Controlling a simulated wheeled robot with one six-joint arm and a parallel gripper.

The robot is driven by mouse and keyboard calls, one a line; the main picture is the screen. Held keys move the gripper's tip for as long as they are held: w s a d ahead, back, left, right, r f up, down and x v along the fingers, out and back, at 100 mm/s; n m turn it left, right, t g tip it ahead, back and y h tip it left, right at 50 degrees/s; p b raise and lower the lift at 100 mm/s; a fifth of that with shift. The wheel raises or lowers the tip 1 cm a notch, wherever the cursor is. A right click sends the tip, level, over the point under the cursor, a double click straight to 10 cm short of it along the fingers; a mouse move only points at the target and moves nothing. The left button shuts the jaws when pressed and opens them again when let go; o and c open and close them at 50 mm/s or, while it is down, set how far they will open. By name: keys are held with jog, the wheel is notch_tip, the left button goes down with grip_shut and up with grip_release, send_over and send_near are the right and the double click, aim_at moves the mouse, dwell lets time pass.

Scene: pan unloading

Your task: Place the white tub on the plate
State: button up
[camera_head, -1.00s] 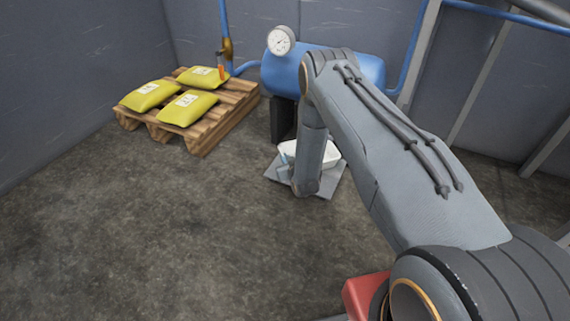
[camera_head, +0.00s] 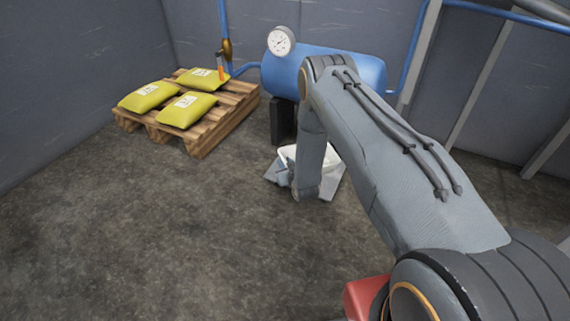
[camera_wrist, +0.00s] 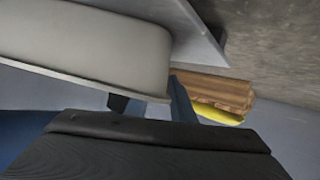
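The white tub (camera_head: 289,153) is at the grey plate (camera_head: 333,184) on the floor in the head view, partly hidden behind my arm. In the wrist view the tub (camera_wrist: 95,45) fills the upper left, upside down in the picture. The plate (camera_wrist: 205,38) lies close beyond its base; I cannot tell whether they touch.
A blue tank (camera_head: 350,72) with a gauge stands just behind the plate. A wooden pallet (camera_head: 215,132) with yellow bags (camera_head: 186,109) is at the left back. The floor (camera_head: 140,230) in front and to the left is clear.

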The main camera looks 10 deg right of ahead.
jog(key=p+v, duration=0.6)
jog(key=v, duration=0.6)
jog(key=w+a+r+g, duration=0.3)
jog(key=a+r, duration=0.6)
jog(key=r, duration=0.4)
jog(key=s+a+r+n+g+y, duration=0.1)
jog(key=s+a+r+g, duration=0.1)
jog(key=s+a+r, duration=0.35)
jog(key=s+a+r+n+g, duration=0.1)
jog(key=s+a+r, duration=0.2)
jog(key=r, duration=0.6)
jog(key=s+a+r+g, duration=0.2)
jog(key=s+r, duration=0.4)
jog(key=s, duration=0.2)
jog(key=s+a+r+g, duration=0.2)
jog(key=s+r, duration=0.3)
jog(key=s, duration=0.3)
jog(key=s+d+r+g, duration=0.1)
jog(key=s+r, duration=0.2)
jog(key=s, duration=0.8)
jog(key=s+d+r+n+g, duration=0.1)
jog(key=s+r, duration=0.3)
jog(key=s, duration=0.7)
jog(key=shift+s+d+r+n+g+h, duration=0.35)
jog(key=shift+d+g, duration=0.3)
jog(key=shift+g, duration=0.15)
